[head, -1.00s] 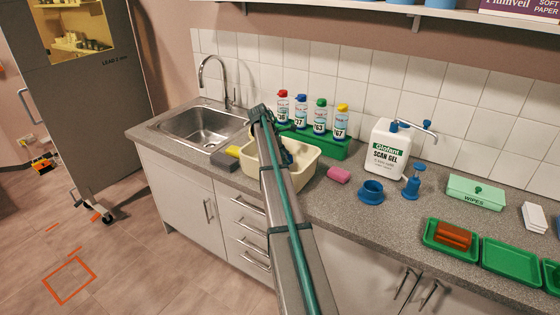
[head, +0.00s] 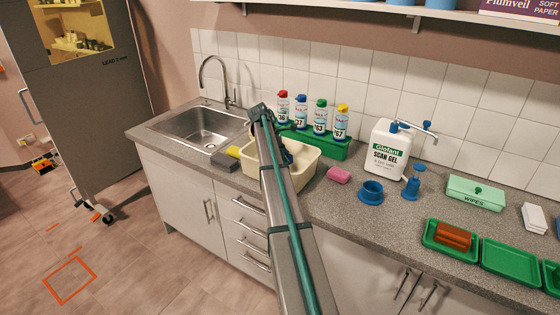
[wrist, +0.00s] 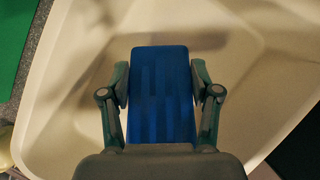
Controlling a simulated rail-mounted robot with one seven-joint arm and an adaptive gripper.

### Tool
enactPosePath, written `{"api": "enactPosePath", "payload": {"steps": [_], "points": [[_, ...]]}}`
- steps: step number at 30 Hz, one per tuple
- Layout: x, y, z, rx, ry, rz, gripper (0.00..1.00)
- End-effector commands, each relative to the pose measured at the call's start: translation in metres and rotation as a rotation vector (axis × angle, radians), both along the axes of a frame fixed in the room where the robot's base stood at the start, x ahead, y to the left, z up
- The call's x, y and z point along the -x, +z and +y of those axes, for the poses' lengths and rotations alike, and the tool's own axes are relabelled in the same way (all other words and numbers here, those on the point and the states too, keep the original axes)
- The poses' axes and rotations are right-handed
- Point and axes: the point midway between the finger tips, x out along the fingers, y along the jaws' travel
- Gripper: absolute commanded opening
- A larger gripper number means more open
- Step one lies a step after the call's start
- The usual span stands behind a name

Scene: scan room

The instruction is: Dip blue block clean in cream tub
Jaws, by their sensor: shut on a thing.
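The cream tub (head: 306,164) stands on the grey counter, just right of the sink. In the wrist view its pale floor and walls (wrist: 255,60) fill most of the picture. My gripper (wrist: 162,88) is shut on the blue block (wrist: 162,95), with one finger on each side of it. The block is over or inside the tub; its height above the tub floor cannot be told. In the head view my arm hides most of the gripper and block, and part of the tub.
A green rack (head: 330,147) of several capped bottles stands behind the tub. A pink block (head: 339,174), a blue cup (head: 371,191) and a white gel jug (head: 388,150) are to its right. A yellow-and-grey item (head: 228,158) lies to its left, by the sink (head: 199,130).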

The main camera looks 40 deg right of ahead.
Motion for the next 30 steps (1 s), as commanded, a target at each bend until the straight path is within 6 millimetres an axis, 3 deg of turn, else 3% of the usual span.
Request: {"api": "enactPosePath", "payload": {"steps": [30], "points": [[0.000, 0.074, 0.000, 0.001, 0.000, 0.001, 0.12]]}}
